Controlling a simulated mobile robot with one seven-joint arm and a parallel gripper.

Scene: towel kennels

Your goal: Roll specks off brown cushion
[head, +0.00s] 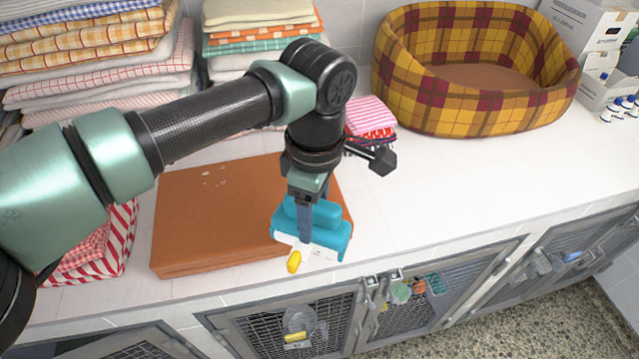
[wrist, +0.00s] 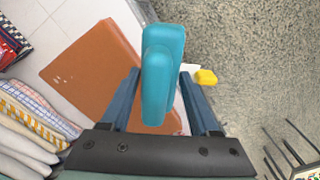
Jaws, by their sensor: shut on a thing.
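The brown cushion (head: 205,225) lies flat on the white counter in the head view. A few pale specks (head: 208,178) show near its back left part; the wrist view also shows the cushion (wrist: 95,70). My gripper (head: 305,225) is shut on a teal roller (head: 330,212), over the cushion's front right part. The roller has a white strip along its lower edge and a yellow end piece (head: 294,261). In the wrist view the teal body (wrist: 160,75) sits between my fingers and hides part of the cushion. I cannot tell whether the roller touches the cushion.
A plaid pet bed (head: 450,110) stands at the back right. Folded towels (head: 100,60) are stacked along the back left, with a small pink pile (head: 372,115) behind the cushion. The counter right of the cushion is clear.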

